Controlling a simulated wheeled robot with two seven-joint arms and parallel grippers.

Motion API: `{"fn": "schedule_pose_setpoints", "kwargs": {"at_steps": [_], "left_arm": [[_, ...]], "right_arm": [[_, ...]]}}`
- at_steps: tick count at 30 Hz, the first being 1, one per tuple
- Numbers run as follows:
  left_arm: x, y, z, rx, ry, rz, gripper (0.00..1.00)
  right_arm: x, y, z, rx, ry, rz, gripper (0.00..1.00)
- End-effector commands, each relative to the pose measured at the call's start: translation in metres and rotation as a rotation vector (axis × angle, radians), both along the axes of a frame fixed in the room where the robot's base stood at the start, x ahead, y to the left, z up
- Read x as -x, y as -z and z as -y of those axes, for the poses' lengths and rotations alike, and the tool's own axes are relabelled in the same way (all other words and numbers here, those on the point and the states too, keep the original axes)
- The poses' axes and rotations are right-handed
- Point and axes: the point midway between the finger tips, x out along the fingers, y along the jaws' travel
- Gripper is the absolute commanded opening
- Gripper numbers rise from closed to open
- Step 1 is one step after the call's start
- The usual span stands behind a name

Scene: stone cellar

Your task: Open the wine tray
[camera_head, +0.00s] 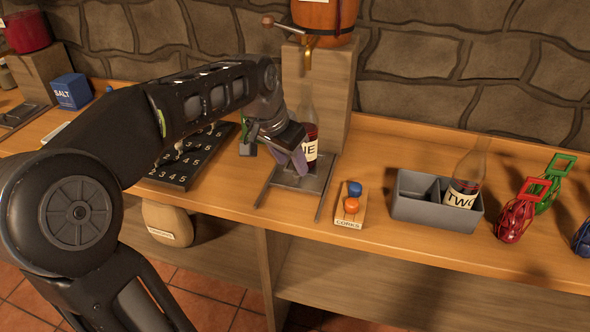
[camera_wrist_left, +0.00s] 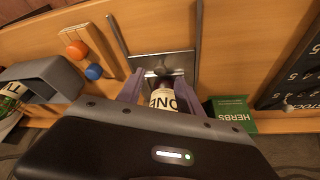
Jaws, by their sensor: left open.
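The wine tray is a grey metal plate (camera_head: 310,183) between two thin rails on the wooden counter, and it also shows in the left wrist view (camera_wrist_left: 146,66). A small round knob (camera_wrist_left: 162,72) appears at the plate in that view. A dark wine bottle (camera_head: 309,133), its label partly hidden, stands by the tray below the barrel's tap. Its label reads ONE in the wrist view (camera_wrist_left: 164,100). My left gripper (camera_head: 292,158) has purple fingers, is open and is low over the tray. In the wrist view its fingers lie either side of the bottle; contact is unclear. My right gripper is out of view.
A cork holder (camera_head: 348,217) with blue and orange corks and a grey bin (camera_head: 416,210) with bottle TWO (camera_head: 465,180) stand to the right. A numbered board (camera_head: 180,170) lies left, and a green HERBS box (camera_wrist_left: 230,113) is close by. Red and green lanterns stand farther right.

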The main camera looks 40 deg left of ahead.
Motion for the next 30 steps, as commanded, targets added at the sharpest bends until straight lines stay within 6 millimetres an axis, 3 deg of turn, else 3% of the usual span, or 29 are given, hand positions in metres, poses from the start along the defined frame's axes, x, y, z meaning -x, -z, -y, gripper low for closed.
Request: {"fn": "schedule_pose_setpoints", "kwargs": {"at_steps": [7,18,30], "left_arm": [[-0.013,0.032,0.001,0.001,0.000,0.000,0.43],[-0.015,0.037,0.001,0.000,0.000,0.001,0.42],[-0.015,0.037,0.001,0.000,0.000,0.001,0.09]], "right_arm": [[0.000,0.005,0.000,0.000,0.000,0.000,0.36],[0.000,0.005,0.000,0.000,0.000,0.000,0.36],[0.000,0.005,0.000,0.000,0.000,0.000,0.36]]}}
